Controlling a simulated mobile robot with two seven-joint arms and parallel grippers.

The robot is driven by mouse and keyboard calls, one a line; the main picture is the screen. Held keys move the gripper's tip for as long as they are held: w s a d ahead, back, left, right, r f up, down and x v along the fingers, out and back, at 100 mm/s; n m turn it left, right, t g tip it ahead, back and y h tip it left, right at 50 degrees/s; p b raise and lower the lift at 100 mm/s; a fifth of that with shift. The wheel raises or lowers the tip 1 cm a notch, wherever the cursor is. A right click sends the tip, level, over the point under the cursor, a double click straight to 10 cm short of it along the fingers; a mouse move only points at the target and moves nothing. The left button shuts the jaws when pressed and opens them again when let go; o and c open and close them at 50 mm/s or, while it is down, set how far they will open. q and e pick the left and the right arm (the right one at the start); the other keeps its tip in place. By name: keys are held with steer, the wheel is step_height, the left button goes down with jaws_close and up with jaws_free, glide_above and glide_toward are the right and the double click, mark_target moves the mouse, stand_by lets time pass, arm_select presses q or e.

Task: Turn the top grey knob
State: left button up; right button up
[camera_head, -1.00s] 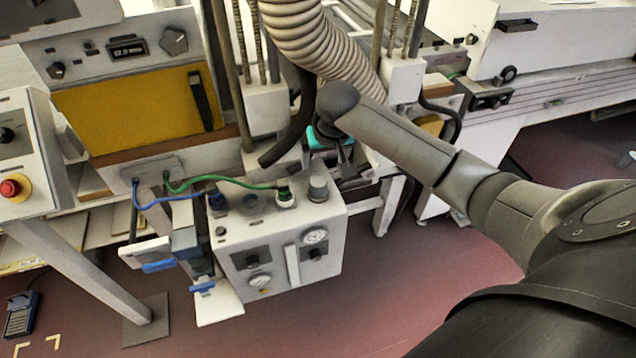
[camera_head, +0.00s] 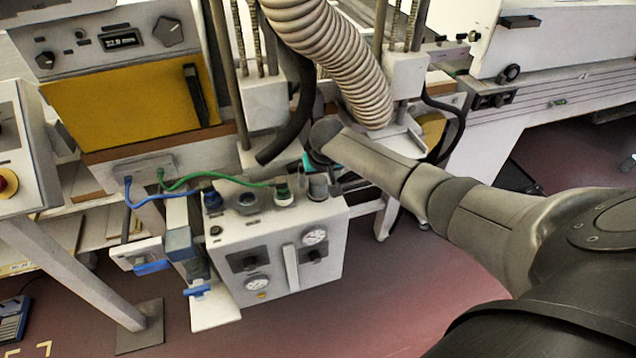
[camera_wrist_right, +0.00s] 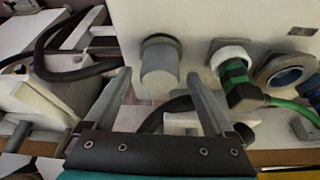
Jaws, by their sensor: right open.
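The top grey knob (camera_head: 318,187) is a short grey cylinder on the top of the white control box (camera_head: 222,237), at its right end. In the right wrist view the knob (camera_wrist_right: 160,70) stands ahead, between my right gripper's two open fingers (camera_wrist_right: 158,78). A gap shows on each side of it, and the jaws hold nothing. I cannot tell how deep the fingers reach along it. In the head view my right gripper (camera_head: 325,173) is mostly hidden under its wrist, close by the knob. My left gripper is not in view.
Beside the knob is a green connector (camera_head: 283,192) with a green cable; it also shows in the right wrist view (camera_wrist_right: 234,78). A blue connector (camera_head: 212,198) sits further left. A ribbed hose (camera_head: 345,60) and a black hose (camera_head: 292,130) hang behind. Gauges are on the box front.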

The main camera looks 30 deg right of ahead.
steer(key=shift+w+d+f, duration=0.1)
steer(key=shift+w+f, duration=0.1)
steer(key=shift+f, duration=0.3)
steer(key=c, duration=1.4)
